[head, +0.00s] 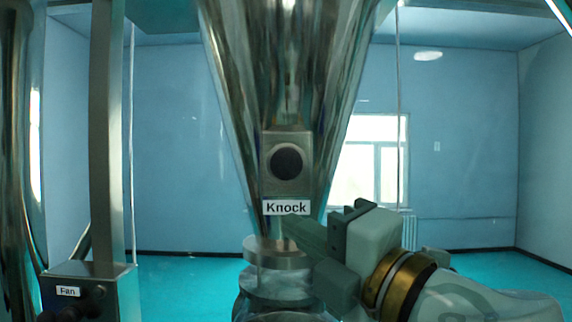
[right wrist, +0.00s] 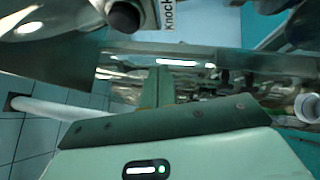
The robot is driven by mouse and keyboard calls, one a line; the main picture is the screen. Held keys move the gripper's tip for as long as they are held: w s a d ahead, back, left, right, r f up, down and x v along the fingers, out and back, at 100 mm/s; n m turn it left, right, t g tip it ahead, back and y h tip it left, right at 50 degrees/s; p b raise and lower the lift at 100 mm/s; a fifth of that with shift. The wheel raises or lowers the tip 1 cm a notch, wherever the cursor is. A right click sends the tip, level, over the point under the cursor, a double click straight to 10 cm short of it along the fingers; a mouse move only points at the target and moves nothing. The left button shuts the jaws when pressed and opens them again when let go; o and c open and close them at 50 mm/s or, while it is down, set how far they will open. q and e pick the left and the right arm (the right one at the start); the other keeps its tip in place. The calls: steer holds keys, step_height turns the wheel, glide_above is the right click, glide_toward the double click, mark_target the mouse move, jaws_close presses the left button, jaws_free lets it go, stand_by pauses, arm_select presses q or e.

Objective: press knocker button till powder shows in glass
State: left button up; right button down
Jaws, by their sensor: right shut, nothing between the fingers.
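The round dark knocker button (head: 286,162) sits in a square metal plate on the front of the shiny hopper cone (head: 232,95), above a white "Knock" label (head: 286,207). The button also shows at the top of the right wrist view (right wrist: 124,15). My right gripper (head: 299,229) is shut and empty, just below the label and apart from the button. Its fingers (right wrist: 155,86) point up in the right wrist view. The glass (head: 272,280) under the cone is partly hidden by my right gripper, and I cannot tell whether powder is in it. My left gripper is out of view.
A "Fan" control box (head: 88,291) stands at the lower left beside a metal post (head: 106,140). A shiny pipe (head: 14,190) runs along the left edge. The space in front of the button is clear.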

steer(key=s+r+n+y, duration=0.1)
steer(key=s+r+n, duration=0.3)
steer(key=r, duration=0.3)
steer(key=shift+s+a+n+g, duration=0.15)
steer(key=shift+a+n+g, duration=0.15)
glide_toward(272, 158)
steer(key=a+r, duration=0.1)
steer(key=a, duration=0.3)
steer(key=shift+w+d+p, duration=0.2)
steer(key=shift+w+p, duration=0.3)
steer(key=shift+w, duration=0.9)
stand_by(0.5)
steer(key=shift+w+r, duration=0.1)
steer(key=shift+w, duration=0.3)
